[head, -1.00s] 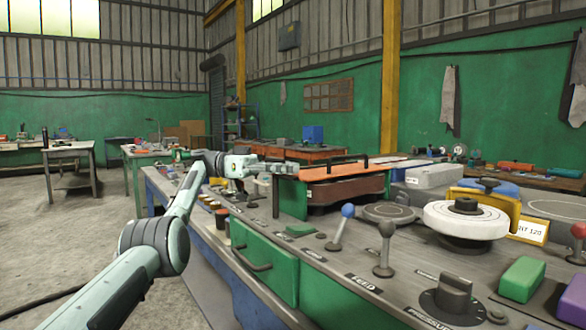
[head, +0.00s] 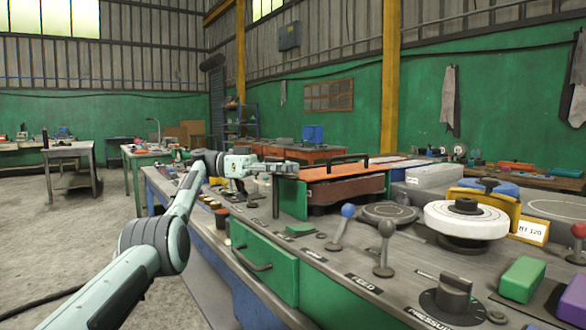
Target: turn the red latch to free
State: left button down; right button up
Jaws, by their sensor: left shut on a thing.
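My left gripper (head: 282,168) is at the near left end of the orange-topped housing (head: 345,172), across the bench. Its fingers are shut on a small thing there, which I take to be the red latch. The fingers and the distance hide it, so its shape and angle cannot be read. A thin dark post (head: 276,200) stands just below the fingertips. My right gripper is not in view.
The bench front carries a green drawer (head: 264,262), a blue-knobbed lever (head: 347,211), a grey-knobbed lever (head: 386,230) and a dark pressure dial (head: 453,294). A white round wheel (head: 465,222) and a green block (head: 522,279) are at right. Open floor lies left.

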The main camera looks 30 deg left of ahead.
pick_arm(q)
jog(key=shift+a+r, duration=0.25)
jog(key=shift+r, duration=0.05)
jog(key=c, duration=1.7)
grip_release()
jog(key=shift+c, duration=0.2)
jog(key=o, duration=0.6)
jog(key=shift+a+f, duration=0.15)
jog(key=shift+f, duration=0.1)
jog(key=shift+d+f, duration=0.1)
jog(key=shift+d, duration=0.1)
jog(key=shift+w+f+n+t, duration=0.1)
jog(key=shift+n+t, duration=0.2)
jog(key=shift+t, duration=0.1)
